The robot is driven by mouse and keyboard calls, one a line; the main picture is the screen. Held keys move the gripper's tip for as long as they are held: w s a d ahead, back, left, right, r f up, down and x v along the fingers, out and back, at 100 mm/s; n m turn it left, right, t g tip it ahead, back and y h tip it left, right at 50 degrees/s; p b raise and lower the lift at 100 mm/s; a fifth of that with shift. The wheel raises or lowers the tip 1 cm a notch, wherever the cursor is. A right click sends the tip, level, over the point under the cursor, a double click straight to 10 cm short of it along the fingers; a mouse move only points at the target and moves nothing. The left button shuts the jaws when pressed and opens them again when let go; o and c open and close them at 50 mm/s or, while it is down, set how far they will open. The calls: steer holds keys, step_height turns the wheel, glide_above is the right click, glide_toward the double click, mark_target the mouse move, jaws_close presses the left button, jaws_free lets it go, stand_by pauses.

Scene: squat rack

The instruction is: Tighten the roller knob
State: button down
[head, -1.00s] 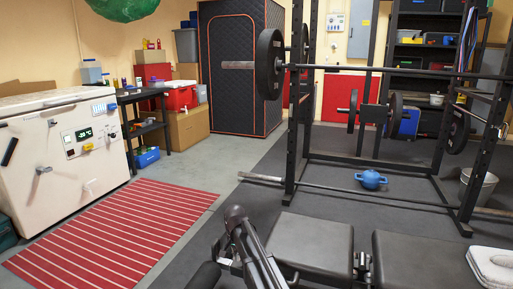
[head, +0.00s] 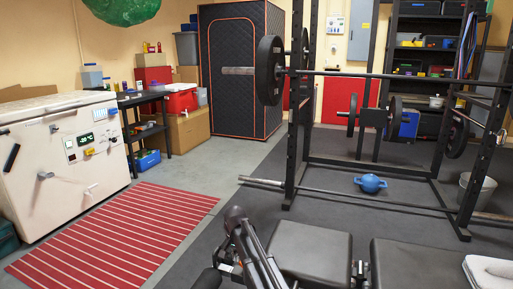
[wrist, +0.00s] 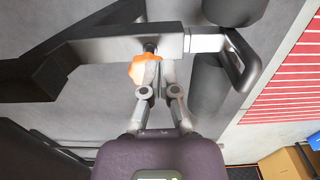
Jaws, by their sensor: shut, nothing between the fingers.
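The orange roller knob (wrist: 145,69) is in the wrist view, just above the middle, on a short dark stem (wrist: 150,48) at a grey metal bar (wrist: 110,48) of the bench. My gripper (wrist: 160,72) reaches up to the knob from below. Its fingers are shut with nothing between them, and the tips are close beside or against the knob. The knob hides part of the left finger, so contact is unclear. Dark rollers (wrist: 208,82) lie right of the knob. In the head view the knob cannot be made out; my arm (head: 245,245) is at bottom centre.
Bench pads (head: 312,250) lie right of my arm, with a white towel (head: 488,270) at the far right. The squat rack with a barbell (head: 400,74) stands behind. A red striped mat (head: 115,235) and a white freezer (head: 60,150) are left. Open floor lies between mat and rack.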

steer(key=shift+r+p, duration=0.85)
steer(key=shift+r, duration=0.25)
steer(key=shift+r, duration=0.1)
